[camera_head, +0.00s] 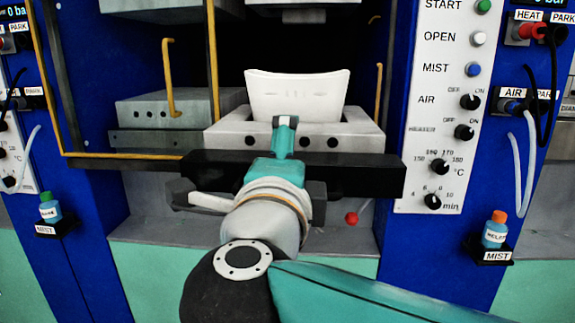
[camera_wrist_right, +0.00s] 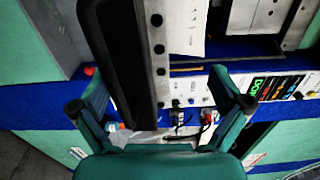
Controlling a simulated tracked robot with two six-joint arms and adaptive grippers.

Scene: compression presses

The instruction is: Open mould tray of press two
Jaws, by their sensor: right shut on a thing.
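The mould tray (camera_head: 345,132) of the middle press is a grey block with dark holes in its front face, and it juts out of the dark press opening. A white curved piece (camera_head: 297,95) stands upright on it. A long black handle bar (camera_head: 365,175) runs across the tray's front. My right gripper (camera_head: 284,130) is at the bar's middle, one teal finger over its top, shut on it. In the right wrist view, the bar (camera_wrist_right: 118,50) lies between the fingers (camera_wrist_right: 160,88), nearer the left one. The lower finger is hidden in the head view. My left gripper is not in view.
A control panel (camera_head: 435,110) with buttons and knobs stands right of the opening. Yellow pipes (camera_head: 36,80) and a grey block (camera_head: 170,110) are at left. Small bottles sit on holders at left (camera_head: 50,208) and right (camera_head: 495,230). A red knob (camera_head: 352,218) is below the bar.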

